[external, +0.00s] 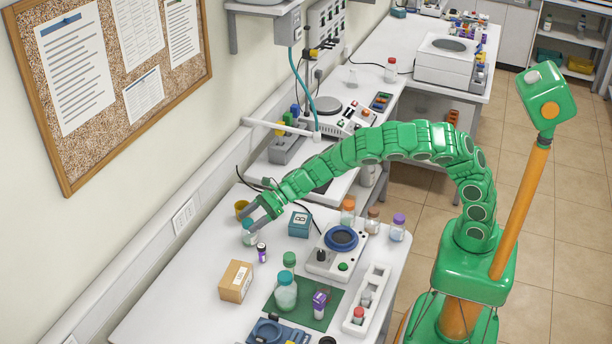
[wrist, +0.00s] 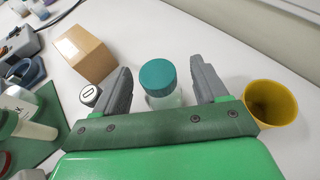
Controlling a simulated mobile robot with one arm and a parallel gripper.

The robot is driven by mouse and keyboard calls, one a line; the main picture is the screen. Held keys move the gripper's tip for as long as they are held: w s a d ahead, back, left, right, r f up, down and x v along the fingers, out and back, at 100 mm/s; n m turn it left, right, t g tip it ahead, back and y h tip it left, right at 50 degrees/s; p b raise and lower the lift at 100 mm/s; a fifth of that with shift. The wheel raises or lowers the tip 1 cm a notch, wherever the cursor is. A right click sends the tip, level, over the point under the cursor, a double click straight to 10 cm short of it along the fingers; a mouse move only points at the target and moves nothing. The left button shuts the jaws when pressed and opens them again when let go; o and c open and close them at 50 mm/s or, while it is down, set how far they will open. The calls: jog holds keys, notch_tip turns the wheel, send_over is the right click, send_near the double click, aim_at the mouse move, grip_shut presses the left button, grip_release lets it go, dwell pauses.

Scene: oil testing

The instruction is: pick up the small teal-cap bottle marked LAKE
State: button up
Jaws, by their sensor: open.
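The small bottle with a teal cap (external: 249,229) stands upright on the white table near the wall side. In the wrist view its teal cap (wrist: 157,74) and clear body show between the two grey fingers of my gripper (wrist: 160,85). The fingers are spread, with a gap on both sides of the bottle. In the external view my gripper (external: 258,217) is low over the bottle and partly hides it. No marking on this bottle is readable from here.
A yellow cup (wrist: 271,102) stands close to the right finger.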

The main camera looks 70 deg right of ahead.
jog(key=shift+w+a+f, duration=0.15)
jog(key=shift+a, duration=0.3)
jog(key=shift+w+a+f, duration=0.15)
jog(key=shift+a, duration=0.25)
jog(key=shift+x, duration=0.9)
jog(key=shift+w+d+f, duration=0.1)
jog(key=c, duration=1.2)
